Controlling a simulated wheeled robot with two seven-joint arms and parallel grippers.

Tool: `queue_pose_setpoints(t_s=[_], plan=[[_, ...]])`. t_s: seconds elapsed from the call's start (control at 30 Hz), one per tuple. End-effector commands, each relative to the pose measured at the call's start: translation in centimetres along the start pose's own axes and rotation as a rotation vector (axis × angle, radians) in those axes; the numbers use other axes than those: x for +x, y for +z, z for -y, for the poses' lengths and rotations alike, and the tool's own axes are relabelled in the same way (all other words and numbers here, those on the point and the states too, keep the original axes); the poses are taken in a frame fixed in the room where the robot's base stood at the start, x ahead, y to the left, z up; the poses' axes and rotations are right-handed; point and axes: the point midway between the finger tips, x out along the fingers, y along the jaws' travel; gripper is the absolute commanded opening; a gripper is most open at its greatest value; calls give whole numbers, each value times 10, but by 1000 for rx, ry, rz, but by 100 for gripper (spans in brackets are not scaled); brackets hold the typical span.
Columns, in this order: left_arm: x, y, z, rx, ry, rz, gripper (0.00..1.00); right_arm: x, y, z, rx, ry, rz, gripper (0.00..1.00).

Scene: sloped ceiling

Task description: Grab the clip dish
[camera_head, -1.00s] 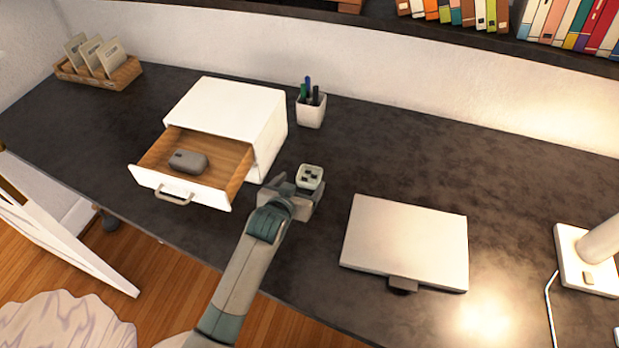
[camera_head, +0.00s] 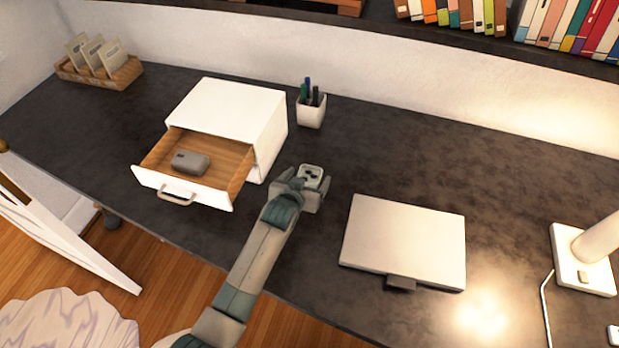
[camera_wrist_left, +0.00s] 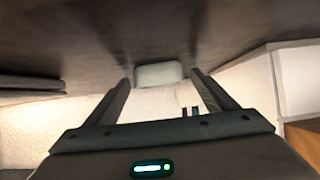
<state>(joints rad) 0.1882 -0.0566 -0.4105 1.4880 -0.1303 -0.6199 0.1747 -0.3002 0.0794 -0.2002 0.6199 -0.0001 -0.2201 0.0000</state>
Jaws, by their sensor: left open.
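The clip dish (camera_head: 311,172) is a small pale square dish with dark clips in it, on the dark desk right of the white drawer unit. My left gripper (camera_head: 304,181) is open and low over the desk, its fingers reaching to either side of the dish. In the left wrist view the dish (camera_wrist_left: 159,74) shows centred between the tips of the two open fingers (camera_wrist_left: 161,80), with a gap on each side. The gripper hides the dish's near side in the head view. My right gripper is not in view.
The white drawer unit (camera_head: 229,112) stands close on the left, its drawer (camera_head: 188,188) open with a grey object (camera_head: 191,163) inside. A pen cup (camera_head: 311,111) stands behind the dish. A closed laptop (camera_head: 405,240) lies to the right. The desk right of the pen cup is clear.

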Motion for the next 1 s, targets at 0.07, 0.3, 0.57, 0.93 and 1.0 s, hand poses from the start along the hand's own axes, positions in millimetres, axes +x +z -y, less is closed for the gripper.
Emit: queue_pose_setpoints(t_s=[0.07,0.3,0.57,0.93,1.0], plan=[[0,0,0,0,0,0,78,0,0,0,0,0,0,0],[0,0,0,0,0,0,35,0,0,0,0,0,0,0],[0,0,0,0,0,-1,30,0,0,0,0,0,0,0],[-4,-15,3,0,-1,-1,30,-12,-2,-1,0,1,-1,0],[-4,-18,4,0,-1,-1,30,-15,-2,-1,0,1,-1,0]])
